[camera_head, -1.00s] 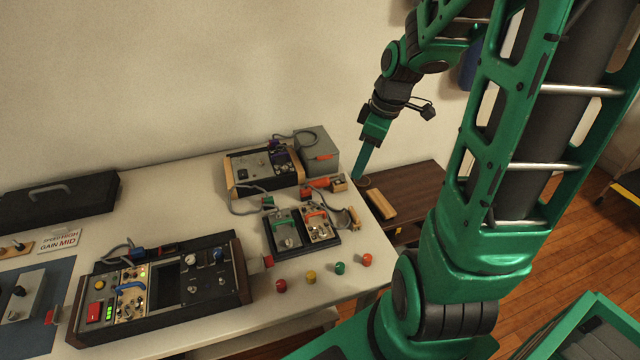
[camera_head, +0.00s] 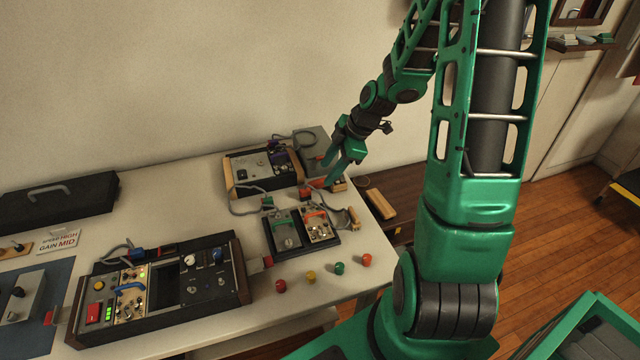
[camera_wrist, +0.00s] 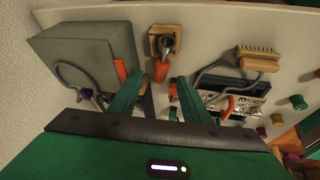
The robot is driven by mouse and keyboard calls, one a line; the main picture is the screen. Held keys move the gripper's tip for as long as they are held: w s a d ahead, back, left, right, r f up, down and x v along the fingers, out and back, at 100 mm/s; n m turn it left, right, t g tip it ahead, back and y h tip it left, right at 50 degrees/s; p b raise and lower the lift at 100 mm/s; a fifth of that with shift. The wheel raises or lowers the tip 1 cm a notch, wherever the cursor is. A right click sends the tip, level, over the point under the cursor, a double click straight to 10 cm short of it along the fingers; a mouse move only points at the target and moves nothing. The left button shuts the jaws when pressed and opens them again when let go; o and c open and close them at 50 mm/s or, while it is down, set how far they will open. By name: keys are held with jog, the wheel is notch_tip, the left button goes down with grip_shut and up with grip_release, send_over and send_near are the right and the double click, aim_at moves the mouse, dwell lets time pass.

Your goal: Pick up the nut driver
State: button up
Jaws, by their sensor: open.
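The nut driver appears to be the orange-handled tool (camera_head: 313,183) beside a small wooden block (camera_head: 339,186) near the table's far right corner. In the wrist view an orange handle (camera_wrist: 160,71) shows between my fingers, close to the left one. A round metal end sits at the wooden block (camera_wrist: 165,44) just beyond it. My gripper (camera_head: 328,174) is open and empty above this spot, pointing down. It also shows in the wrist view (camera_wrist: 158,74), with its two green fingers apart. In the head view my fingers partly cover the tool and block. I cannot tell whether they touch.
A grey box (camera_wrist: 85,55) with an orange strip stands close left of my fingers in the wrist view. A wood-sided device (camera_head: 262,170) with cables is beside it. A wooden-backed brush (camera_wrist: 257,58) and a tray of small modules (camera_head: 302,230) lie nearer. Coloured knobs line the front.

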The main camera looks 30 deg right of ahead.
aim_at(323, 179)
jog(key=x, duration=0.5)
jog(key=shift+s+d, duration=0.1)
grip_shut()
